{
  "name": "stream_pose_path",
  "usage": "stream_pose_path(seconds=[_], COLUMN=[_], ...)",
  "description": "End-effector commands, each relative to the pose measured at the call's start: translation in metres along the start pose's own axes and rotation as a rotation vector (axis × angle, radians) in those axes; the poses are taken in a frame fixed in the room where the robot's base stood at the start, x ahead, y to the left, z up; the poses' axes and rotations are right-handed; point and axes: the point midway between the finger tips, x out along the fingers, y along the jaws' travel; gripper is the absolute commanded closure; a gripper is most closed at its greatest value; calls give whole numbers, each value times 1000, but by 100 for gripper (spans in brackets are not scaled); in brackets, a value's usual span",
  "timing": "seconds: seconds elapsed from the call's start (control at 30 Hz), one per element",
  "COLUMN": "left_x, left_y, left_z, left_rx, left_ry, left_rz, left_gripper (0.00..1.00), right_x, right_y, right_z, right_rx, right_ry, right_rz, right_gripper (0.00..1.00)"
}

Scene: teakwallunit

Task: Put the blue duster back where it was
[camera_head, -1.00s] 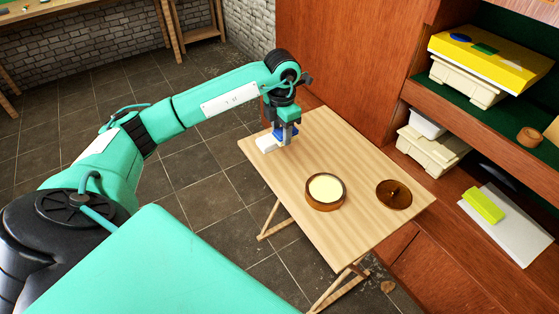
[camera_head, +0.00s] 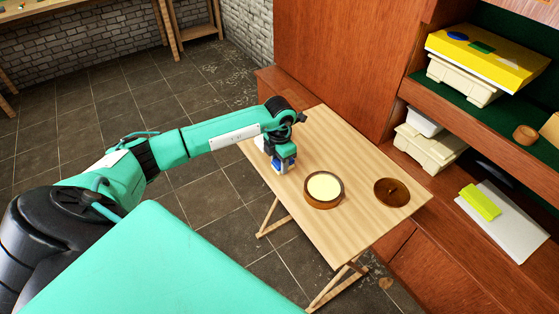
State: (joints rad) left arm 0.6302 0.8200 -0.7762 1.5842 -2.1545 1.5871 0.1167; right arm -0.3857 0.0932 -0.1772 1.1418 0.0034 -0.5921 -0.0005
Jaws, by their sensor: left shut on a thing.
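The blue duster (camera_head: 277,165) is small in the head view and partly hidden by the jaws. My left gripper (camera_head: 283,166) is shut on it, pointing down over the near left edge of the wooden table (camera_head: 365,207). I cannot tell whether the duster touches the tabletop. A whitish block (camera_head: 260,142) shows just behind the gripper, mostly hidden by my arm. My right gripper is not in view.
On the table are a round brown pot with a cream top (camera_head: 323,189) and a brown disc (camera_head: 392,192). At the right, shelves hold a yellow box (camera_head: 490,58) with flat coloured shapes, a pale tub (camera_head: 430,145) and a yellow-green block (camera_head: 481,202).

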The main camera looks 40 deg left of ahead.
Motion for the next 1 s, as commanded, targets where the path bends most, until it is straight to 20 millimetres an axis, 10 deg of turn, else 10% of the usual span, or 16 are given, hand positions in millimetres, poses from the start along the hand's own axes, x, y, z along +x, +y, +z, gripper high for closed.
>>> stream_pose_path(seconds=[0.23,0.27,0.37,0.77,1.0], left_x=[2,2,2,-3,-51], left_y=[0,0,0,0,1], left_z=[0,0,0,0,1], left_rx=[0,0,0,0,1], left_ry=[0,0,0,-1,-5], left_rz=[0,0,0,0,3], left_gripper=[78,54,38,38,38], right_x=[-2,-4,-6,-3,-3], right_y=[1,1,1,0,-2], right_z=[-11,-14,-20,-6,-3], right_rx=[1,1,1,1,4], right_ry=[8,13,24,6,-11], right_rz=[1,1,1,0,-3], right_gripper=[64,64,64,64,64])
